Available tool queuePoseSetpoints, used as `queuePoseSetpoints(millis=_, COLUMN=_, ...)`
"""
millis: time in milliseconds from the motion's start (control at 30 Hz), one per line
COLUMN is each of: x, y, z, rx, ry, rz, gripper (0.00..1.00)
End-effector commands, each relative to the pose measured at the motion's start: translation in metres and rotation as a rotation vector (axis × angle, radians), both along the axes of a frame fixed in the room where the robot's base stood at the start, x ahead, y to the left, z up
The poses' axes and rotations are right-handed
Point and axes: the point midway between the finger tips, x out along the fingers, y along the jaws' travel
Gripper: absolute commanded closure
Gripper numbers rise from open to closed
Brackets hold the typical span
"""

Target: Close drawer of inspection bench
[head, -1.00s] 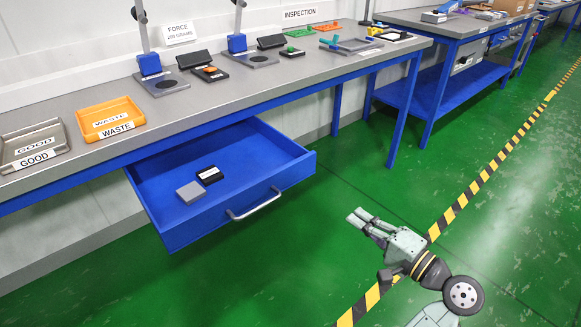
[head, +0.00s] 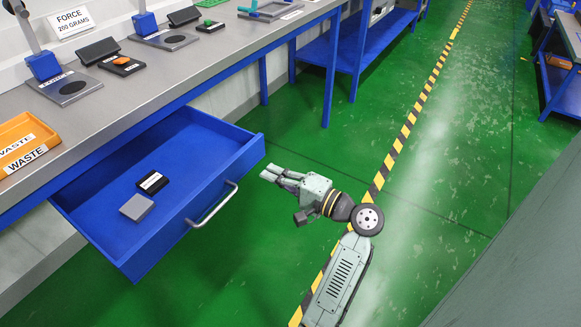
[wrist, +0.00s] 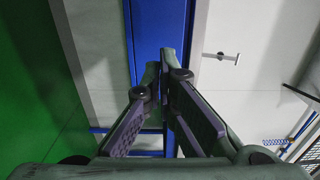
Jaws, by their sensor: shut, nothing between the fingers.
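The blue drawer (head: 120,232) of the inspection bench (head: 190,75) stands pulled out in the head view. Its silver bar handle (head: 212,205) is on the front face. A grey block (head: 136,207) and a black labelled box (head: 152,182) lie inside the drawer. My gripper (head: 271,174) is shut and empty, to the right of the drawer front and apart from it, with its fingers pointing left. In the wrist view my gripper's fingers (wrist: 163,62) meet in front of a blue surface (wrist: 160,28); I cannot tell which part that is. The handle is not recognizable there.
The bench top holds an orange waste tray (head: 22,140), a scale (head: 68,88) and other devices. Open green floor (head: 240,275) lies in front of the drawer. Yellow and black floor tape (head: 405,130) runs past my arm. Another blue bench (head: 345,55) stands farther back.

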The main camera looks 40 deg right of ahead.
Motion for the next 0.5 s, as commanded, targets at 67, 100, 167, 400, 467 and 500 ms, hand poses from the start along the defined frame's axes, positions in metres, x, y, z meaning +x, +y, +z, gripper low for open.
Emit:
queuePoseSetpoints(millis=67, x=0.016, y=0.006, z=0.002, rx=0.002, ry=0.002, rz=0.002, gripper=1.00)
queuePoseSetpoints(millis=100, x=0.023, y=0.009, z=0.002, rx=0.002, ry=0.001, rz=0.003, gripper=1.00)
queuePoseSetpoints(millis=167, x=0.031, y=0.012, z=0.002, rx=0.002, ry=0.001, rz=0.001, gripper=1.00)
queuePoseSetpoints(millis=400, x=0.052, y=0.019, z=0.000, rx=0.001, ry=0.000, rz=0.000, gripper=1.00)
queuePoseSetpoints(millis=467, x=0.053, y=0.019, z=0.000, rx=0.001, ry=0.000, rz=-0.001, gripper=1.00)
queuePoseSetpoints(millis=500, x=0.054, y=0.019, z=0.000, rx=0.001, ry=0.000, rz=-0.001, gripper=1.00)
